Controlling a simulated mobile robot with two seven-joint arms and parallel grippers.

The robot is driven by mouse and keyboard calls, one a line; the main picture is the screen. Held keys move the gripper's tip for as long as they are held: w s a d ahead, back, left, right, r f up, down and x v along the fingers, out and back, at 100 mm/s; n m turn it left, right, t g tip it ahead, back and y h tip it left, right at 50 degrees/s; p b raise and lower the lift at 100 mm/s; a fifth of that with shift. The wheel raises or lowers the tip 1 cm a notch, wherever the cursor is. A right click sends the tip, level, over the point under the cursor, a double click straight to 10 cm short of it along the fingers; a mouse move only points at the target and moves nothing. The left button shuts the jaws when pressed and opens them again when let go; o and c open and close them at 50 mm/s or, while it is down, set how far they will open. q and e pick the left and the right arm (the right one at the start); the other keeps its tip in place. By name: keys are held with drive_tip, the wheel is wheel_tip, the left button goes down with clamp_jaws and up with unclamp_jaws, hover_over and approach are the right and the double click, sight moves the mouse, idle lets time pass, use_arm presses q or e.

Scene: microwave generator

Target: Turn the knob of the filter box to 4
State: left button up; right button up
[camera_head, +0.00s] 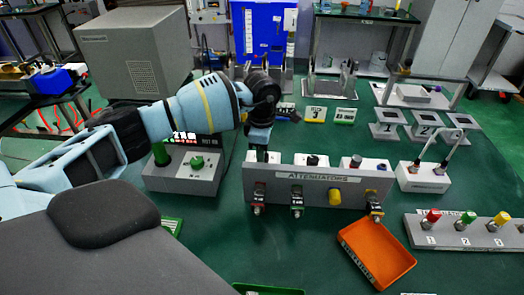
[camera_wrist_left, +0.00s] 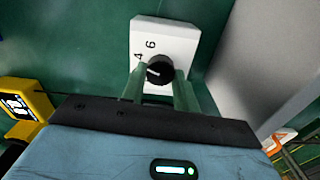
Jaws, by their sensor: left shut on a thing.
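The filter box (camera_head: 250,156) shows only as a small pale patch behind the attenuator rack in the head view. In the left wrist view it is a white box (camera_wrist_left: 165,35) with the figures 6 and 4 visible. Its round black knob (camera_wrist_left: 159,69) has a white mark on the left part of its face, near the 4. I cannot tell exactly which figure the mark points to. My left gripper (camera_head: 261,150) points down behind the rack. In the left wrist view its greenish fingers (camera_wrist_left: 160,86) stand on either side of the knob, shut on it. My right gripper is not in view.
The grey attenuator rack (camera_head: 318,190) stands just in front of the gripper. An orange tray (camera_head: 376,252) lies to its right front. A grey box with a green knob (camera_head: 197,163) stands to the left, under my left arm.

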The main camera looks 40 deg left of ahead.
use_arm(q)
drive_tip(key=o, duration=1)
drive_tip(key=shift+r, duration=0.1)
wheel_tip(320, 180, up, 8)
drive_tip(key=shift+f, duration=0.2)
